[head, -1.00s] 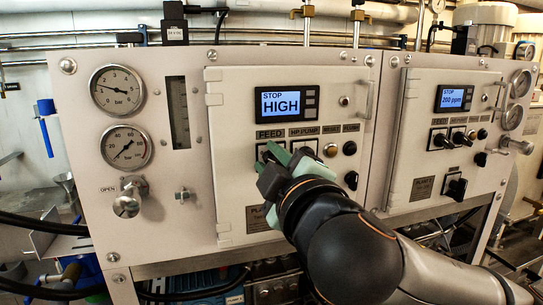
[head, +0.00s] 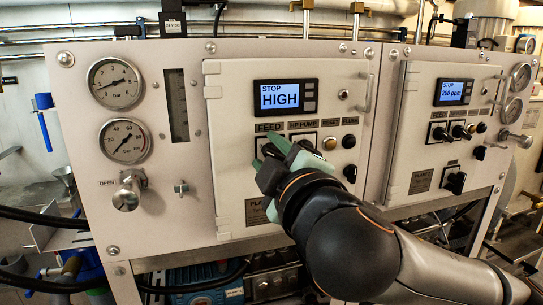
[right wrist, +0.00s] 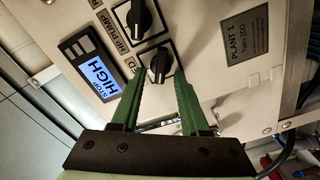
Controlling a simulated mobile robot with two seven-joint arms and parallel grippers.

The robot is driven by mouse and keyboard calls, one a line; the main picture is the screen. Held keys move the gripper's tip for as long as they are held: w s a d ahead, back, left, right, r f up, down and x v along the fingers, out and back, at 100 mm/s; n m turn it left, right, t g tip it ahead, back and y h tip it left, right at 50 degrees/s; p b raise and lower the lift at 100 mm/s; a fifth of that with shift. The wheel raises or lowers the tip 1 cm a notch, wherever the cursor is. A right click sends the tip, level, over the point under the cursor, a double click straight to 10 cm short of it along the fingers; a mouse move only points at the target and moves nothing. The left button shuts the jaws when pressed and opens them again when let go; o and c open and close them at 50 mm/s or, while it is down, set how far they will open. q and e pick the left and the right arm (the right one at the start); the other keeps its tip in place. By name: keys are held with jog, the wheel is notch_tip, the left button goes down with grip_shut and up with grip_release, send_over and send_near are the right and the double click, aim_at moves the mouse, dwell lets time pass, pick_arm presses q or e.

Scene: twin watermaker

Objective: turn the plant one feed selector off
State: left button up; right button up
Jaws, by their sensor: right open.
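The plant one feed selector (right wrist: 160,66) is a black knob on a white square plate, seen between my right gripper's fingertips in the right wrist view. In the head view it is largely hidden behind the gripper, below the FEED label (head: 268,127). My right gripper (right wrist: 159,76) has green fingers, open, one on each side of the knob. I cannot tell whether they touch it. It also shows in the head view (head: 274,146). The plant one display (head: 286,96) reads STOP HIGH. My left gripper is not in view.
The HP pump selector (right wrist: 138,18) sits close beside the feed selector. A yellowish reset button (head: 329,143) and black knobs are to the right. Plant two's panel (head: 425,90) stands further right, and two gauges (head: 116,84) are on the left.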

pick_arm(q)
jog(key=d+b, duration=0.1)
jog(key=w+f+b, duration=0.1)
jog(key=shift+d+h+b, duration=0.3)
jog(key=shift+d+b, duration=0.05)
pick_arm(e)
jog(key=v, duration=1.2)
jog(key=shift+s, duration=0.3)
